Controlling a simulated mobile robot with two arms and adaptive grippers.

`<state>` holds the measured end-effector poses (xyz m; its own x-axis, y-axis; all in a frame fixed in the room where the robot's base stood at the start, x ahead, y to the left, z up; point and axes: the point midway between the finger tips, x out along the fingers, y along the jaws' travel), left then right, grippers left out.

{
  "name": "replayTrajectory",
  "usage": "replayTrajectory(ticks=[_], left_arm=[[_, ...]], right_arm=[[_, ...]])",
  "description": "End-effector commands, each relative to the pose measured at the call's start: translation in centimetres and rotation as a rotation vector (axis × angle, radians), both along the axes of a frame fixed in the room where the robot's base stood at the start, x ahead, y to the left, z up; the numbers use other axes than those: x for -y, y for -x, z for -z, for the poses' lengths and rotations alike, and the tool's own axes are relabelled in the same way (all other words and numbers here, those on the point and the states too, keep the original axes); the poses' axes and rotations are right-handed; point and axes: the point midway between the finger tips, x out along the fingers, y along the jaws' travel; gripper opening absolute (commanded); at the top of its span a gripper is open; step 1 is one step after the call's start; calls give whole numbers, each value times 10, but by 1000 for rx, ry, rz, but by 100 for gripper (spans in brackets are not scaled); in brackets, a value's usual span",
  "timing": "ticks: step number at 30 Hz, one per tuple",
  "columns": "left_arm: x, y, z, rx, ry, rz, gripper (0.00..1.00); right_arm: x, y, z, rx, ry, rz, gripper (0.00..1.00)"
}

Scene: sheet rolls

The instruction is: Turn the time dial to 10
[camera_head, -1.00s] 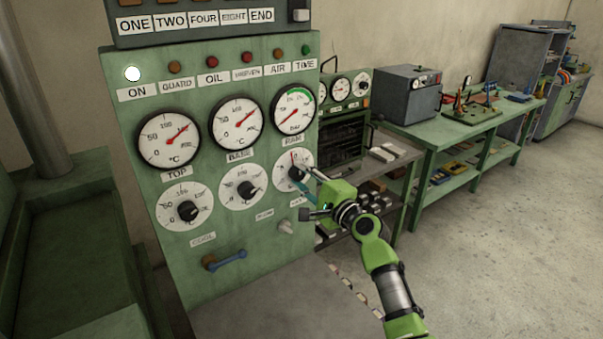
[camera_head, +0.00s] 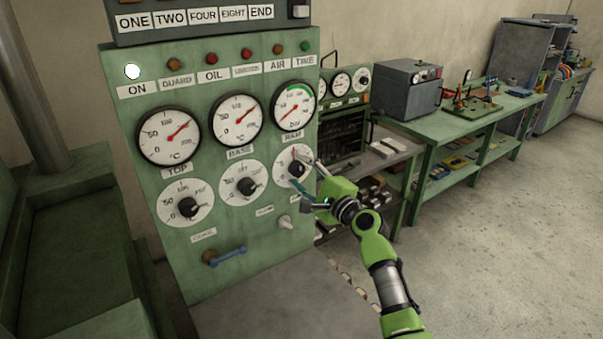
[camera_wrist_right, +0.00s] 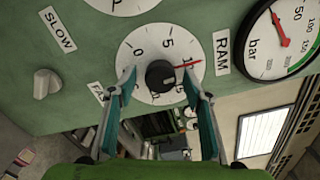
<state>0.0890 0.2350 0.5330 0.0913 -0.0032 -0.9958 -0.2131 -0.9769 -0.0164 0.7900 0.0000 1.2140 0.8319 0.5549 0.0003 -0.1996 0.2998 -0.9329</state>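The time dial (camera_head: 296,167) is a white round face with a black knob on the green panel, under the bar gauge. In the right wrist view the dial (camera_wrist_right: 160,60) shows 0, 5 and 15, with a red pointer line running to the right, near where 10 would sit between 5 and 15. The black knob (camera_wrist_right: 160,75) sits at its centre. My right gripper (camera_head: 302,174) is in front of the dial. In the wrist view its fingers (camera_wrist_right: 159,78) are spread, one either side of the knob, with visible gaps to it. My left gripper is not in view.
Two similar dials (camera_head: 243,186) are to the left, with gauges (camera_head: 237,120) above. A grey knob (camera_head: 286,222) and a blue-handled lever (camera_head: 228,256) stick out lower down. A shelf cart and green workbench (camera_head: 440,140) stand to the right, beside open floor.

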Motion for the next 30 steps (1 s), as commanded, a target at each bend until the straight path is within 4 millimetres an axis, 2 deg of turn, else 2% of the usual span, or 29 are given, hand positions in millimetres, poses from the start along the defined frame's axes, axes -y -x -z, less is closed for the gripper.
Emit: replayTrajectory(ticks=[8,13,24,30], left_arm=[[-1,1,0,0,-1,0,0],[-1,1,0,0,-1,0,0],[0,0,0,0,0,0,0],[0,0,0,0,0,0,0]], right_arm=[[1,1,0,1,1,0,45],[8,11,0,3,-1,1,45],[45,67,1,0,1,2,45],[61,91,1,0,1,1,45]])
